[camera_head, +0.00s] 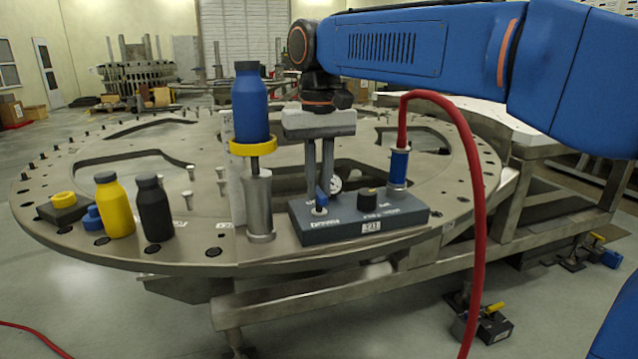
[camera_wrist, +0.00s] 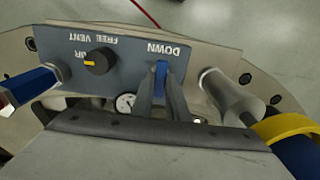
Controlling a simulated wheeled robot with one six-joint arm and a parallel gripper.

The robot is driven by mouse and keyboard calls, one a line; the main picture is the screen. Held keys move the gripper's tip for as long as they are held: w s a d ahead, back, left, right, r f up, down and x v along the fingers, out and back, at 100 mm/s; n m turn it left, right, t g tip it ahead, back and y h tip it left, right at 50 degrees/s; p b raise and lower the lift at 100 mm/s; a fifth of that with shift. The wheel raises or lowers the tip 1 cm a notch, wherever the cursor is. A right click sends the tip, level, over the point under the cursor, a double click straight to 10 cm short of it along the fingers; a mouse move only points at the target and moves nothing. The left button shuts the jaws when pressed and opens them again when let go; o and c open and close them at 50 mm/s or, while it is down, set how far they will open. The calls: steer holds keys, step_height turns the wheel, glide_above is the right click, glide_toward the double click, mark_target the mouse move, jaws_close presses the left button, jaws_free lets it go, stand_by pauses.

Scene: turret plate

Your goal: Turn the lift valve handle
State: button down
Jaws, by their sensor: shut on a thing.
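The lift valve handle is a small blue lever (camera_head: 321,199) on the left part of a grey-blue control box (camera_head: 400,216) on the turret plate. My gripper (camera_head: 320,192) points down with both fingers shut on the blue lever. In the wrist view, the lever (camera_wrist: 161,74) shows between the fingertips, near the label "DOWN", which appears upside down. The fingers hide part of the lever.
A black knob (camera_head: 367,199) and a round gauge (camera_head: 335,185) sit close to my fingers. A metal cylinder (camera_head: 259,208) with a yellow collar (camera_head: 253,147) and blue bottle (camera_head: 250,105) stands left. A red hose (camera_head: 478,190) rises right. Yellow (camera_head: 116,208) and black (camera_head: 153,210) bottles stand farther left.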

mark_target(319, 191)
stand_by(0.3)
steer(key=c, duration=1.7)
jaws_free()
steer(key=shift+r, duration=0.15)
step_height(319, 191, up, 17)
steer(key=shift+r, duration=0.1)
steer(key=s+d+f+m+t, duration=0.1)
steer(key=s+d+f, duration=0.3)
steer(key=d+f, duration=0.45)
steer(key=s+d+f+m+t, duration=0.1)
steer(key=s+d+f, duration=0.3)
steer(key=d+f, duration=0.4)
steer(key=s+d+f+t, duration=0.1)
steer(key=s+d+f, duration=0.2)
steer(key=f, duration=0.4)
steer(key=s+d+f+m+t, duration=0.1)
steer(key=s+d+f, duration=0.3)
steer(key=s+f, duration=0.2)
steer(key=s+d+f, duration=0.4)
steer(key=f, duration=0.6)
steer(key=shift+s+f+t, duration=0.15)
steer(key=shift+s+t, duration=0.05)
steer(key=shift+t, duration=0.2)
